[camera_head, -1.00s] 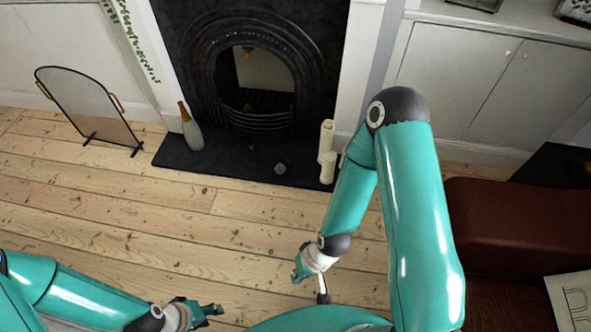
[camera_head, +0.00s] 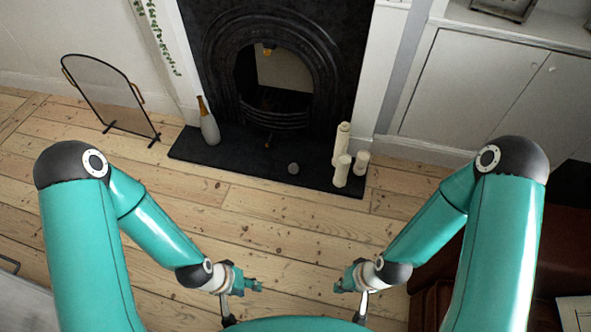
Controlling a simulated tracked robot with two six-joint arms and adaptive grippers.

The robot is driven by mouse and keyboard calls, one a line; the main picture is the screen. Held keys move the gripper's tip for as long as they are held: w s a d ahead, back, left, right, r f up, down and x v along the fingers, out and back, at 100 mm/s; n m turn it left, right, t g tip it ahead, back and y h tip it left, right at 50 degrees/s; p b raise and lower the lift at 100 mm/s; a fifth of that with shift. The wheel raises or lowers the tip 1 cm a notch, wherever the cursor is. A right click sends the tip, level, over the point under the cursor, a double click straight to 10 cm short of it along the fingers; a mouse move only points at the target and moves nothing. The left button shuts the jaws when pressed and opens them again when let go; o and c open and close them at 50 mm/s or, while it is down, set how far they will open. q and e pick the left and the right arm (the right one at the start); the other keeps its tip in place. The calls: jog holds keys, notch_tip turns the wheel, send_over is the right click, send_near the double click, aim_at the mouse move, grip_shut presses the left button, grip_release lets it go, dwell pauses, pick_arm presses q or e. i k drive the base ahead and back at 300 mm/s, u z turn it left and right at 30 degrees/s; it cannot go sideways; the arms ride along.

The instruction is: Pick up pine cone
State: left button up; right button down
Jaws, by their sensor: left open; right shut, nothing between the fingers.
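A small round grey-brown object, which looks like the pine cone (camera_head: 293,168), lies on the dark hearth slab (camera_head: 240,160) in front of the fireplace. My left gripper (camera_head: 258,286) is low in the view, open and empty, well short of the hearth. My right gripper (camera_head: 340,287) is low and to its right, shut and empty, also well short of the hearth. Neither gripper touches the pine cone.
Cream candles (camera_head: 341,169) stand right of the pine cone. A bottle-shaped vase (camera_head: 209,125) stands at the hearth's left. A fire screen (camera_head: 105,95) stands further left. A brown leather seat (camera_head: 525,255) is at right. The floorboards (camera_head: 275,215) before the hearth are clear.

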aim_at(294, 169)
jog(key=u, duration=0.05)
jog(key=i, duration=1.15)
jog(key=z, duration=0.35)
jog(key=i, duration=0.95)
jog(key=z, duration=0.7)
jog(key=k, duration=0.7)
